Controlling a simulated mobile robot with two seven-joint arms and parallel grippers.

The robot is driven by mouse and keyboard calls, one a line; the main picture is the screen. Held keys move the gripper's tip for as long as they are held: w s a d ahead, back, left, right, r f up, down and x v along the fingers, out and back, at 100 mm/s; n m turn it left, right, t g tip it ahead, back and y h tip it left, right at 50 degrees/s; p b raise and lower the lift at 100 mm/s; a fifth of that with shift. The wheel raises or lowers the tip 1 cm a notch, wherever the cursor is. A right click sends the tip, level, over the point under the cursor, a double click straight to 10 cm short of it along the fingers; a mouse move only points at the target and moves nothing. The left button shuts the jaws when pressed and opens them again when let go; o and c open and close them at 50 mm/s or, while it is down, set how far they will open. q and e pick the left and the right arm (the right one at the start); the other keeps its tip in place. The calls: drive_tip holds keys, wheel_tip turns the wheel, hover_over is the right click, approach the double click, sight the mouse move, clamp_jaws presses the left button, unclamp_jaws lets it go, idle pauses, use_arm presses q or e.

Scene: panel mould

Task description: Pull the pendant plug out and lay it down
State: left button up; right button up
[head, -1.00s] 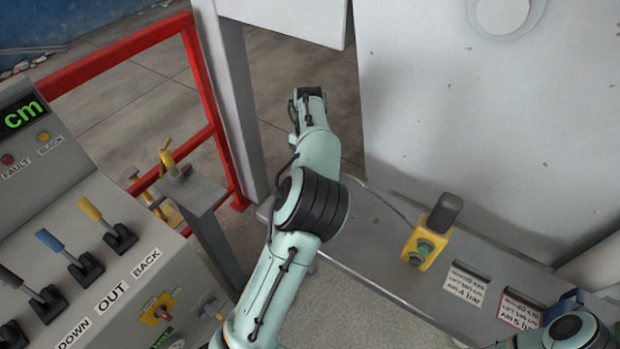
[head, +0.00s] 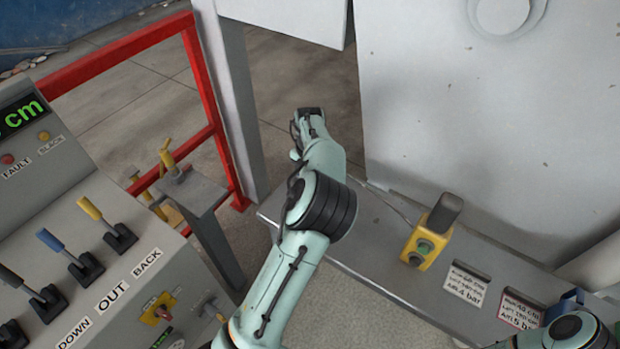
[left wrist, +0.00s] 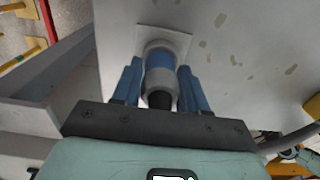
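In the left wrist view, a round grey plug with a blue band (left wrist: 158,62) sits in a square plate (left wrist: 178,38) on a pale, worn panel. The two blue fingers of my left gripper (left wrist: 160,85) lie one on each side of the plug, very close to it. I cannot tell whether they touch it. In the head view, my left arm reaches forward past the grey ledge, and the gripper and plug are hidden. A yellow pendant box (head: 422,252) with green buttons and a dark top rests on the ledge, a thin cable behind it.
A grey ledge (head: 385,275) with label cards runs to the right below a large pale panel (head: 460,110). A lever console (head: 85,235) stands at left. A red rail (head: 110,70) and a grey post (head: 228,100) stand beyond it.

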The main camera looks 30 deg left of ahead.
use_arm(q)
clamp_jaws()
drive_tip(key=shift+r, duration=2.7)
drive_tip(key=shift+r, duration=0.1)
drive_tip(key=shift+r, duration=1.9)
drive_tip(key=shift+f, duration=0.1)
